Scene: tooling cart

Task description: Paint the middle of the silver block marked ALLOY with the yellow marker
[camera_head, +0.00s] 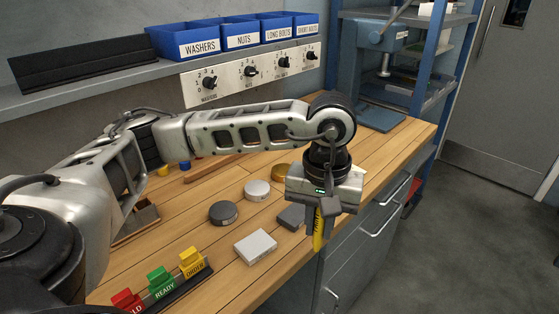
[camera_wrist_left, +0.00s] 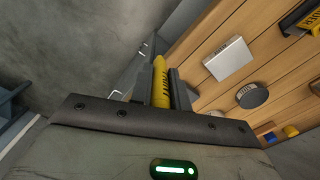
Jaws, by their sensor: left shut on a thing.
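My left gripper (camera_head: 322,208) is shut on the yellow marker (camera_head: 318,238), which hangs roughly upright, its lower end pointing down. In the left wrist view the marker (camera_wrist_left: 161,78) stands between the two dark fingers of the gripper (camera_wrist_left: 166,85). In the head view they appear over the bench's front edge, to the right of the silver block. The silver block (camera_head: 255,246) lies flat on the wooden bench and is apart from the marker. It also shows in the left wrist view (camera_wrist_left: 229,58); its marking is too small to read. My right gripper is out of view.
A dark grey block (camera_head: 291,216) lies partly behind the gripper. A dark disc (camera_head: 223,213), a silver disc (camera_head: 257,190) and a brass disc (camera_head: 280,171) lie farther back. A rack with red, green and yellow tags (camera_head: 190,285) stands left of the silver block.

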